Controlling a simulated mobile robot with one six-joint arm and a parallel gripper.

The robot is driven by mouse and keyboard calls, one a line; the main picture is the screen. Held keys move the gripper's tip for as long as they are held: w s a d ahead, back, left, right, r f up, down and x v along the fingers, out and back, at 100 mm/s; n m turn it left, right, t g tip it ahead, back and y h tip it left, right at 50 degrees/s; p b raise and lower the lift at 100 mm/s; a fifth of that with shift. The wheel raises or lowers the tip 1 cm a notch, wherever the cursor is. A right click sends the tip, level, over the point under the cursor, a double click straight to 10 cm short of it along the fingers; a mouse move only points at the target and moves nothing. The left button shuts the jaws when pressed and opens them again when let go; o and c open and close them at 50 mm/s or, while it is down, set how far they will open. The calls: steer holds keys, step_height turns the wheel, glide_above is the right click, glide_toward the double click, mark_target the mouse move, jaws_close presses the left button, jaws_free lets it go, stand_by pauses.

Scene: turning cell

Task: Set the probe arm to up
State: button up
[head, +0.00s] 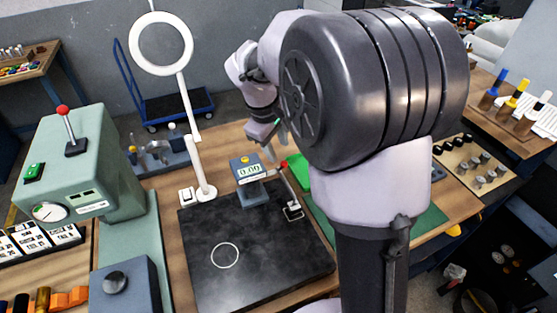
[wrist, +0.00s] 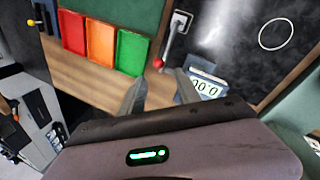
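The probe arm (head: 288,185) is a thin lever with a red ball end on a small pale base on the dark plate, beside the digital gauge. In the head view it runs from its base toward the gauge, red ball at the far end; I cannot tell its exact tilt. In the wrist view the probe arm (wrist: 171,42) points at my gripper, its red ball just beyond the fingertips, near the gap between them. My gripper (wrist: 158,82) is open and empty. In the head view my gripper (head: 268,146) is above the back table edge, partly hidden by my arm.
The gauge (head: 248,170), reading 0.00, stands close to the lever and to one fingertip in the wrist view (wrist: 203,85). Red, orange and green trays (wrist: 131,52) lie on the other side. A white ring lamp (head: 161,44) and a green machine (head: 85,165) stand left.

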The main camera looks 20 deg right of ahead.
mark_target(283, 165)
steer(key=b+x, duration=0.2)
steer(key=x, duration=0.8)
steer(key=shift+d+f, duration=0.1)
steer(key=shift+c, duration=0.4)
jaws_close()
stand_by(0.5)
